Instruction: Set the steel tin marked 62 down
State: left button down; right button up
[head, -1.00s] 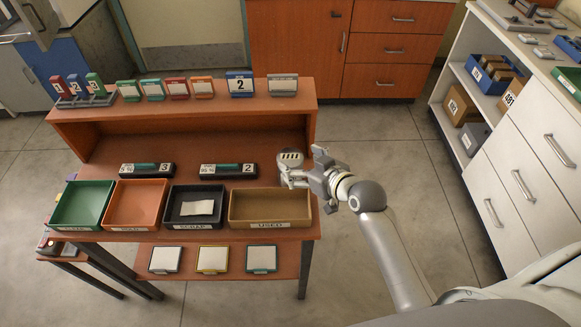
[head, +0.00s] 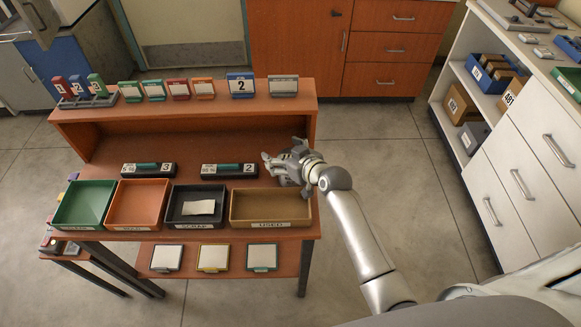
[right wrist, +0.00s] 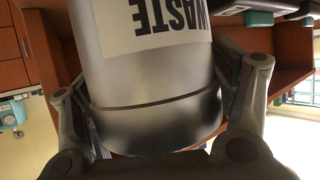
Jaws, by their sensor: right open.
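A steel can (right wrist: 140,75) fills the right wrist view, with a white label that reads WASTE upside down. No 62 is readable on the part that shows. My right gripper (right wrist: 160,95) has its fingers on both sides of the can, open. In the head view my right gripper (head: 284,163) is at the right end of the desk, just behind the tan USED tray (head: 271,221). It mostly hides the can there, and I cannot tell whether the fingers touch it. My left gripper is not in view.
Black SCRAP (head: 196,226), orange (head: 138,226) and green (head: 84,226) trays line the desk front. Two dark labelled racks (head: 229,170) (head: 149,170) lie behind them. A raised shelf (head: 190,112) stands at the back. The desk middle is clear.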

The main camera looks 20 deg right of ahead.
jog(key=shift+c, duration=0.3)
jog(key=c, duration=1)
jog(key=shift+c, duration=1.1)
jog(key=shift+r, duration=0.1)
